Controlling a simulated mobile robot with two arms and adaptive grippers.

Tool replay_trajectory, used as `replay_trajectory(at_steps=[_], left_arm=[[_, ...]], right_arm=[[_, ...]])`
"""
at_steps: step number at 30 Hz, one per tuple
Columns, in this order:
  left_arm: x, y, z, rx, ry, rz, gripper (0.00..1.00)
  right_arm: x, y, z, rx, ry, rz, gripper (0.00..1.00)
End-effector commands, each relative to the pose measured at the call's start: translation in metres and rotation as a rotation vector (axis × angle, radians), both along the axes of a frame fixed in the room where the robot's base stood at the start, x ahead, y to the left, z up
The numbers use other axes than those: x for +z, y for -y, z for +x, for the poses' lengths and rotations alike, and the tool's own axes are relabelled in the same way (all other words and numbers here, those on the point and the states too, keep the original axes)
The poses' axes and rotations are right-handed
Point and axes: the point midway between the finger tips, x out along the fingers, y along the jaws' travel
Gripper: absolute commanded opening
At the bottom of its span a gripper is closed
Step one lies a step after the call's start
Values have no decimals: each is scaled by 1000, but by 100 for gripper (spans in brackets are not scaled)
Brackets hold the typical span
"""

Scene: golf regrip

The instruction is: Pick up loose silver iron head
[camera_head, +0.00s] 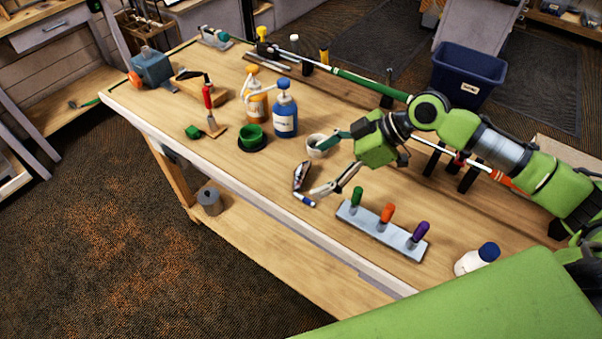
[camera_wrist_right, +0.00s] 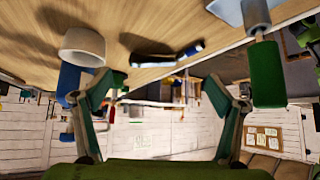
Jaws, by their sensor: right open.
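The loose silver iron head (camera_head: 299,176) lies on the workbench near its front edge, with a blue-ended neck toward the front. In the right wrist view the iron head (camera_wrist_right: 160,61) lies flat beyond the gap between my fingertips. My right gripper (camera_head: 318,168) is open and empty, its fingers pointing left toward the iron head. One finger passes by the white cup and the other is near the blue end; I cannot tell whether either touches. The fingers also show in the wrist view (camera_wrist_right: 158,78). My left gripper is not in view.
The white cup (camera_head: 316,151) stands close behind. A silver rack (camera_head: 373,228) with coloured handles is close on the front right. Blue (camera_head: 285,122) and orange (camera_head: 254,112) bottles and a green cup (camera_head: 252,131) stand left. A long club (camera_head: 367,84) runs behind. The left front bench is clear.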

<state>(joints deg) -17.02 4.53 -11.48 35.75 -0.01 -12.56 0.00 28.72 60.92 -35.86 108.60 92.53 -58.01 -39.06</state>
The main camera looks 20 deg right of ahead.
Motion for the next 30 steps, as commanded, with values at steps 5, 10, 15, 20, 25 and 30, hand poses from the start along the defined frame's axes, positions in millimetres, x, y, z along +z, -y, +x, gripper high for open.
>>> replay_trajectory(at_steps=[5, 10, 15, 20, 25, 30], left_arm=[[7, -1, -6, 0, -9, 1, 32], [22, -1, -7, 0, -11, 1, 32], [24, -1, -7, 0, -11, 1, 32], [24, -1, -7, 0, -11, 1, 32], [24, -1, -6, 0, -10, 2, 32], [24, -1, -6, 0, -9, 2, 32]], right_arm=[[-7, -8, 4, 0, 0, 2, 87], [-26, -23, 13, 0, -1, 1, 87], [-40, -33, 18, -1, 1, 1, 87], [-42, -33, 18, -1, 2, -1, 87], [-42, -33, 18, -1, 1, -1, 64], [-42, -33, 18, 0, 0, -2, 40]])
